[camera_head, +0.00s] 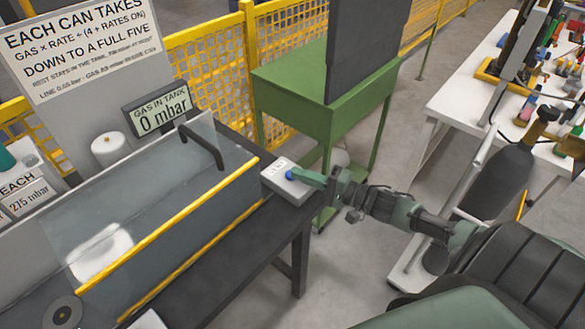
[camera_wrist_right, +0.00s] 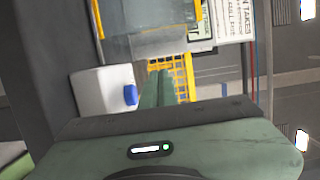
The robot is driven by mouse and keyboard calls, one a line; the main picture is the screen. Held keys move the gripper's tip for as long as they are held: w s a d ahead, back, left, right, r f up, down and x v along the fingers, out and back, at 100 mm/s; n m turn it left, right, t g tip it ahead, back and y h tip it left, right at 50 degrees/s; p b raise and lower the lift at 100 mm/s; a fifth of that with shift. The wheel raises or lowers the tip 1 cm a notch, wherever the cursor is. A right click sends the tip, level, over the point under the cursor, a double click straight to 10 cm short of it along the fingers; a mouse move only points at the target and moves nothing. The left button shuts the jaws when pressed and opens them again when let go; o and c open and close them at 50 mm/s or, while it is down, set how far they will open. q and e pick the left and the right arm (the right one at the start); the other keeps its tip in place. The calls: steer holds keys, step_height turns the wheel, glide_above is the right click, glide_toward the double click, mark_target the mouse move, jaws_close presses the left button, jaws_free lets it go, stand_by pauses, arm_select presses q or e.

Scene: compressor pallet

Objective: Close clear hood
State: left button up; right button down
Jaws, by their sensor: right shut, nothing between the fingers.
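The clear hood (camera_head: 150,205) is a see-through box on the dark bench at the left in the head view, with yellow strips along its front edges. A dark bar handle (camera_head: 203,148) stands at its far right part. I cannot tell how far the hood is open. My right gripper (camera_head: 303,178) is shut and empty, to the right of the hood and apart from its handle. Its fingers are close beside a blue button (camera_head: 290,174) on a small white box. In the right wrist view the shut fingers (camera_wrist_right: 158,88) show right of the blue button (camera_wrist_right: 130,94). My left gripper is out of view.
The white button box (camera_head: 285,187) sits at the bench's right end. A display (camera_head: 160,115) reads 0 mbar behind the hood. A green stand (camera_head: 290,95) and yellow mesh fence (camera_head: 205,65) are behind. A white table (camera_head: 470,100) with tools is at right; floor shows between.

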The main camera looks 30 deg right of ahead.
steer(key=x, duration=0.7)
steer(key=shift+w+a+p, duration=0.2)
steer(key=shift+w+p, duration=0.15)
steer(key=shift+p, duration=0.05)
steer(key=shift+s+a+p, duration=0.2)
steer(key=shift+a+p, duration=0.1)
steer(key=shift+a, duration=0.3)
steer(key=shift+s+a+p, duration=0.2)
steer(key=shift+a+p, duration=0.1)
steer(key=shift+a, duration=0.3)
steer(key=shift+s+a, duration=0.25)
steer(key=shift+a, duration=0.3)
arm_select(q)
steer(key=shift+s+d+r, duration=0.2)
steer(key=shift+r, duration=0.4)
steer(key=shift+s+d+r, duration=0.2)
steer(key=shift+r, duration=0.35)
arm_select(e)
steer(key=shift+a+f, duration=0.1)
steer(key=shift+a, duration=0.05)
